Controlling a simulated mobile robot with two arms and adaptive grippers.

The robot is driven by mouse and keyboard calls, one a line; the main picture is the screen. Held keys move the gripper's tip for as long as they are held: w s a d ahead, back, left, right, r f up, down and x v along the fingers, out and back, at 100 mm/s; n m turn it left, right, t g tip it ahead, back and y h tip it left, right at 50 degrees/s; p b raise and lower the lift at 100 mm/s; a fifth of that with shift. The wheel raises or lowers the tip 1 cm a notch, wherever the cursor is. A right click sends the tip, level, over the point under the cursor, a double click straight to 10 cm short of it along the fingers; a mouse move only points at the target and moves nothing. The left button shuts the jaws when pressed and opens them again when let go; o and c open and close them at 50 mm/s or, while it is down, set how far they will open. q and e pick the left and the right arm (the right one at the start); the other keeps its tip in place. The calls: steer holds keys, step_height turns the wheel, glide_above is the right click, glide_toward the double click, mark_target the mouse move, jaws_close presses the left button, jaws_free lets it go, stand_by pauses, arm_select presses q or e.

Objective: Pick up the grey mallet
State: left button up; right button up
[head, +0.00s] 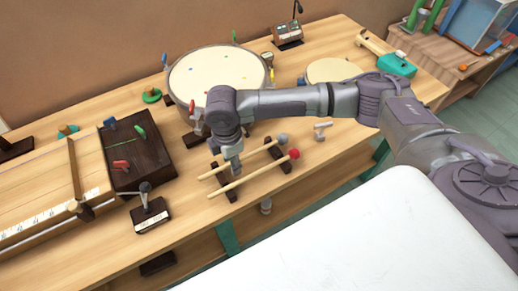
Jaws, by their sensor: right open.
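The grey mallet has a pale wooden stick and a round grey head (283,138). It lies across two dark rests on the wooden table, behind a similar mallet with a red head (294,154). My right gripper (236,172) points down over the handle part of the mallets, left of both heads. It covers part of the grey mallet's stick, and its fingertips are too small to tell if they touch it. The gripper is open. My left gripper is not in the picture.
A large round drum (218,70) stands behind my right gripper. A dark box with coloured clips (135,158) and a small lever on a dark base (150,212) stand to the left. A smaller drum (333,70) is at the back right. The table's front edge is close to the mallets.

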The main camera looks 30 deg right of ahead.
jaws_close()
